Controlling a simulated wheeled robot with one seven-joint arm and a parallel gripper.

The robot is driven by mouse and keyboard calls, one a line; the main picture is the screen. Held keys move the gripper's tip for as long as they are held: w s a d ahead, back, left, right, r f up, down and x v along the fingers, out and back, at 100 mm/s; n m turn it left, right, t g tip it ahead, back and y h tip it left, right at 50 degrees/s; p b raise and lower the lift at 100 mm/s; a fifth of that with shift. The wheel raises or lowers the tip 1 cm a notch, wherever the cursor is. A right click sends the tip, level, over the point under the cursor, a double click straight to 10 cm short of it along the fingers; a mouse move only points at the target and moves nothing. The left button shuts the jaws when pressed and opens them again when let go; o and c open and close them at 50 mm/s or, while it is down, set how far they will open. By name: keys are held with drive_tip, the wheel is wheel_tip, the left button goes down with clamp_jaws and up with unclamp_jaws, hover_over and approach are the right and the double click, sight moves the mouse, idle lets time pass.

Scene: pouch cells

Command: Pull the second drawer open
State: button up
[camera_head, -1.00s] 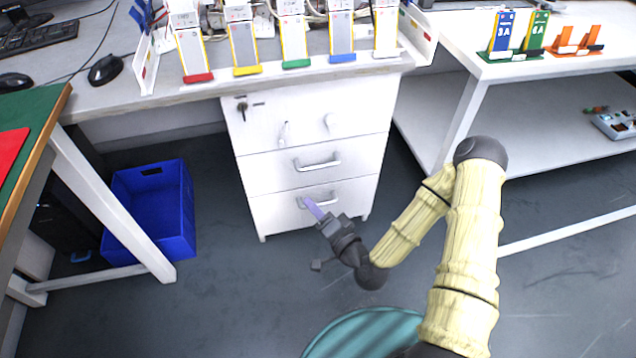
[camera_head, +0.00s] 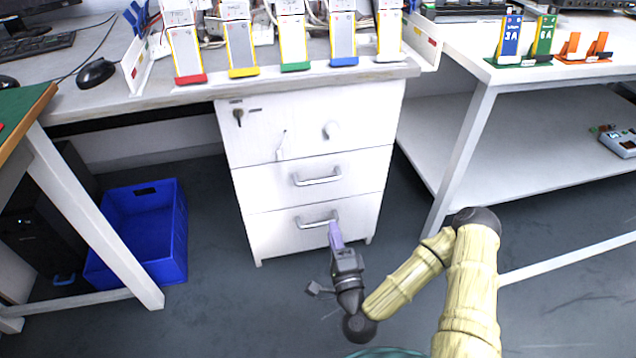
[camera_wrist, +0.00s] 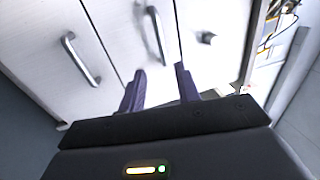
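The white drawer cabinet (camera_head: 262,190) stands under the bench, and all its drawers look shut. The second drawer (camera_head: 255,187) has a silver bar handle (camera_head: 317,180); this handle also shows in the wrist view (camera_wrist: 157,36). The bottom drawer's handle (camera_head: 316,222) is below it, seen at left in the wrist view (camera_wrist: 80,58). My gripper (camera_head: 335,228) is in front of the bottom drawer in the head view. In the wrist view its two purple fingers (camera_wrist: 161,86) are apart and empty. The second drawer's handle lies beyond them, roughly between their tips, not touched.
The top drawer has a key in its lock (camera_head: 238,117) and a round knob (camera_head: 332,130). A blue bin (camera_head: 140,235) stands on the floor at left. A white table (camera_head: 460,150) with a lower shelf is at right. The floor before the cabinet is clear.

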sight(318, 179)
drive_tip(key=b+x, duration=0.6)
drive_tip(key=x, duration=1)
drive_tip(key=shift+w+a, duration=0.15)
drive_tip(key=shift+w, duration=0.2)
clamp_jaws()
